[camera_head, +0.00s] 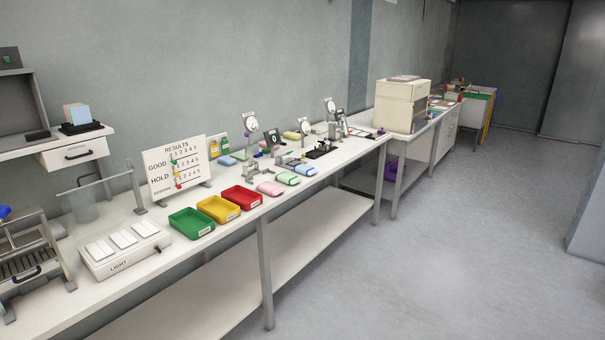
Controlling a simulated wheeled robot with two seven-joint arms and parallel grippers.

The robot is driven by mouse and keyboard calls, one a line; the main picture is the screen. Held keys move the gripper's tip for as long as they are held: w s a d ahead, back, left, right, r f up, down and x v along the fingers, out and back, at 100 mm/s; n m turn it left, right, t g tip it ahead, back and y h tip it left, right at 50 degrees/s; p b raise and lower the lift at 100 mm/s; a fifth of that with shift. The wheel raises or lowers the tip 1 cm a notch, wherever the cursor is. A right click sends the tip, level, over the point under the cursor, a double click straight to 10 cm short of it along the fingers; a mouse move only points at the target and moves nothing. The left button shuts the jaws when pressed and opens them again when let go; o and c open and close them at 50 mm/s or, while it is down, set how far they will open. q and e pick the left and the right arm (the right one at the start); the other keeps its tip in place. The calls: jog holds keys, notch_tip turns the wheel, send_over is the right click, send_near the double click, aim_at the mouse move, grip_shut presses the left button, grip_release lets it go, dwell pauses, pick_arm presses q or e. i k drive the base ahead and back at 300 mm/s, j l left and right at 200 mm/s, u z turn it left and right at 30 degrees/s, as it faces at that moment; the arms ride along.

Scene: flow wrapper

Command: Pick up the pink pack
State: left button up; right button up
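The pink pack (270,188) lies flat on the long white bench (152,270), near its front edge, just right of the red tray. A light green pack (288,178) and a light blue pack (305,170) lie in a row to its right. Nothing covers the pink pack from above. Neither of my grippers shows in this view.
Green (191,223), yellow (218,209) and red (242,197) trays stand left of the packs. A small metal stand (254,168) and a results board (177,163) are behind. The grey floor (450,250) in front of the bench is clear.

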aim_at(267, 188)
jog(key=i+z, duration=0.1)
jog(key=i, duration=0.4)
jog(key=i+z, duration=0.1)
jog(key=i, duration=0.35)
jog(key=i+j+z, duration=0.1)
jog(key=i, duration=0.4)
jog(key=i+j+z, duration=0.1)
jog(key=i, duration=0.35)
jog(key=i+j+z, duration=0.1)
jog(key=i+j, duration=0.15)
jog(key=i, duration=0.2)
jog(key=i+j+z, duration=0.1)
jog(key=i, duration=0.4)
jog(key=j, duration=0.1)
